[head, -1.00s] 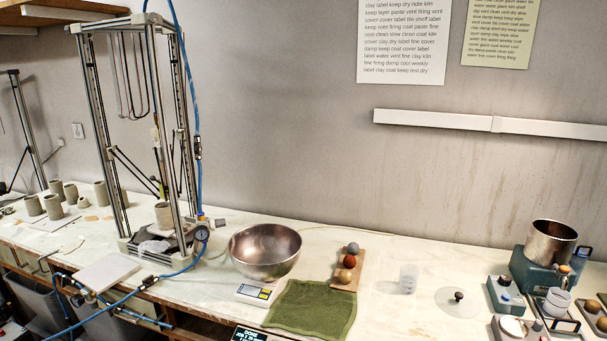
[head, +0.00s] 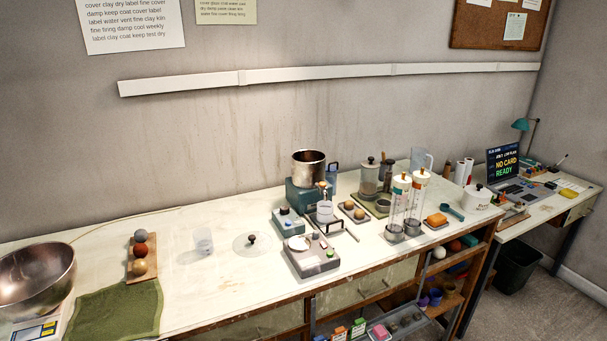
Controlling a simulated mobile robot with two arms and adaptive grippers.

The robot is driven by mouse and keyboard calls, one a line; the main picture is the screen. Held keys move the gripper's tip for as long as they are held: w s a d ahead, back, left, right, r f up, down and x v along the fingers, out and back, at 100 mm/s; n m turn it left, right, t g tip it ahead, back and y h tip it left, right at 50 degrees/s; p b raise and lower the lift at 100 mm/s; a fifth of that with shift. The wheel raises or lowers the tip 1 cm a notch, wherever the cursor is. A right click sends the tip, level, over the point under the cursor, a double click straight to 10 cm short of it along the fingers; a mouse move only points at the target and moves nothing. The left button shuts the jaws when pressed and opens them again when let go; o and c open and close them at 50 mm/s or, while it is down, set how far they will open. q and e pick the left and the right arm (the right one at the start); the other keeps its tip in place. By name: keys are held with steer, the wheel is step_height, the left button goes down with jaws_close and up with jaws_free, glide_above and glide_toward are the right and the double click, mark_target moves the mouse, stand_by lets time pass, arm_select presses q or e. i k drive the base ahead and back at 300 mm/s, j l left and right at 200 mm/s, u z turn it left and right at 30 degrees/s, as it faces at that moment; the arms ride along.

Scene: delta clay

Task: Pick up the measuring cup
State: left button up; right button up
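A small translucent cup (head: 204,241) stands upright on the white worktop, left of the middle in the head view. A larger clear jug (head: 420,161) stands at the back right of the worktop, partly behind other things. Either could be the measuring cup; markings are too small to tell. A teal scoop with a handle (head: 450,211) lies near the right end. Neither of my grippers shows in the head view.
A steel bowl (head: 35,278), green towel (head: 118,312) and board with three balls (head: 142,285) lie left. A clear lid (head: 253,249) lies beside the cup. Scales, a steel pot (head: 308,169) and two tall cylinders crowd the right. Front middle worktop is clear.

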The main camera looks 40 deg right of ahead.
mark_target(204, 243)
steer(key=z, duration=1.4)
steer(key=i+j+u, duration=0.3)
steer(key=i, duration=0.25)
